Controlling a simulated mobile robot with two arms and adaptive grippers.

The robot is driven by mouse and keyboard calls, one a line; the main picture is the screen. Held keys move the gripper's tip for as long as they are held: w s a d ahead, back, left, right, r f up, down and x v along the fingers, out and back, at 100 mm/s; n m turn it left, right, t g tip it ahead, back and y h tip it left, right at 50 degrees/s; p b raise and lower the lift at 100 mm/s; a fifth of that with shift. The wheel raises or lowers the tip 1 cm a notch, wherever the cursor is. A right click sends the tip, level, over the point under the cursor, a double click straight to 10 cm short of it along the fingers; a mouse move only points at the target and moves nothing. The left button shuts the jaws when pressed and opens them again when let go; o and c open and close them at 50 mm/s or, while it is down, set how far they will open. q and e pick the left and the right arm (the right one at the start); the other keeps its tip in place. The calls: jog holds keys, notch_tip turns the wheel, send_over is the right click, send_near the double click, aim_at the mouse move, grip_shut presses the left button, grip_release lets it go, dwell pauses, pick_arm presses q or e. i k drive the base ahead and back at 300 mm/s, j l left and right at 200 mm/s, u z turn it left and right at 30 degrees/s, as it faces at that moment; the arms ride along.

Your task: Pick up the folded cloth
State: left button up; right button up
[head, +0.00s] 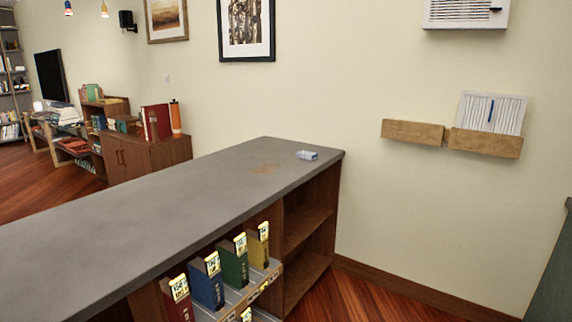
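A small folded cloth (307,155), light blue and white, lies on the grey top of the long shelf unit (200,205), close to its far right end. Nothing touches it. Neither of my grippers shows in the head view.
Below stand colored binders (235,262) beside open shelves. Wooden wall ledges (485,143) hang at right. A low cabinet (150,155) with books and an orange bottle stands at back left.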

aim_at(306, 155)
jog(key=i+z, duration=0.2)
jog(key=i, duration=0.5)
jog(key=i+z, duration=0.25)
jog(key=i, duration=0.45)
